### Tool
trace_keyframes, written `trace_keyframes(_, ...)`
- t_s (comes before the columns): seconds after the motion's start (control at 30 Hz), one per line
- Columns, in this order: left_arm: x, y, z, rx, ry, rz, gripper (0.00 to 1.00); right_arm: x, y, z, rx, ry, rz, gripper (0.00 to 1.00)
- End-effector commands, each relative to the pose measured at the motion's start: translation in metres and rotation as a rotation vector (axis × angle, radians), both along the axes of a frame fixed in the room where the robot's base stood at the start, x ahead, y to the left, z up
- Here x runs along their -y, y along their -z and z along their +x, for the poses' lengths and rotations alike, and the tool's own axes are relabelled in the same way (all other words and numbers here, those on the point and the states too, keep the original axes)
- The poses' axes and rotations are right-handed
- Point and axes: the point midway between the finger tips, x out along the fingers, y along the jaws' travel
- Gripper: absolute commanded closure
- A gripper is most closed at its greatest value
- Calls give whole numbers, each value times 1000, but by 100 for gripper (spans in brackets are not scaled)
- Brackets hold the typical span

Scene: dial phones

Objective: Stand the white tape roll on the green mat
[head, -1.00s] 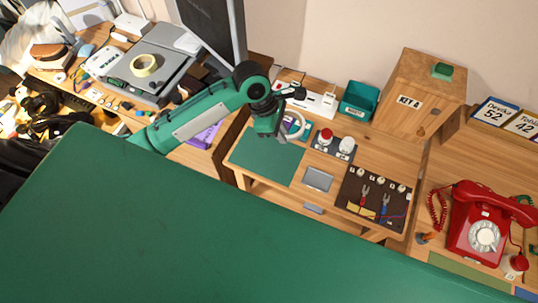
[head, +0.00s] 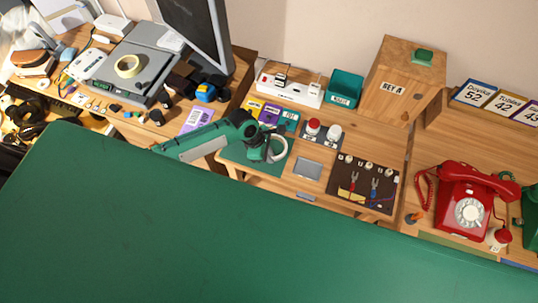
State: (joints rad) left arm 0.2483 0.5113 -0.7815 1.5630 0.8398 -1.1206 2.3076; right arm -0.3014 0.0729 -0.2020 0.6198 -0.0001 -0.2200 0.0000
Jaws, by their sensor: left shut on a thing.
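The white tape roll (head: 283,149) shows as an upright white ring over the right part of the green mat (head: 240,154). My left gripper (head: 268,151) is shut on the roll at its left side. Whether the roll's bottom edge touches the mat I cannot tell. My left arm and gripper cover much of the mat. My right gripper is not in view.
Right of the mat are a grey panel with red and white knobs (head: 321,133), a grey pad (head: 308,168) and a dark board with clips (head: 363,184). Coloured cards (head: 270,115) lie behind the mat. A teal bin (head: 345,88) and red phone (head: 466,200) stand further right.

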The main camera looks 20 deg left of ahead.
Motion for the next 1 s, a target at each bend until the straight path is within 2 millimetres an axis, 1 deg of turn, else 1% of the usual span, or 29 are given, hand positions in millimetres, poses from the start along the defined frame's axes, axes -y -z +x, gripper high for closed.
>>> trace_keyframes(0.03,0,5,1,-1,-2,1,100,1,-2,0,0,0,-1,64)
trace_keyframes(0.13,0,13,1,2,0,0,100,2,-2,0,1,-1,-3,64)
trace_keyframes(0.5,0,17,0,1,0,-1,100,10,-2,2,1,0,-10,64)
trace_keyframes(0.53,0,16,0,1,0,-1,82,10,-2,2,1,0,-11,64)
trace_keyframes(0.6,0,16,0,1,0,-1,69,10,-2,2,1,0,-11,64)
trace_keyframes(0.63,0,16,0,1,0,-1,66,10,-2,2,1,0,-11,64)
trace_keyframes(0.9,0,16,1,2,0,0,66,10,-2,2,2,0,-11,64)
trace_keyframes(1.0,-2,11,1,2,0,0,66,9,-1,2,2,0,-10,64)
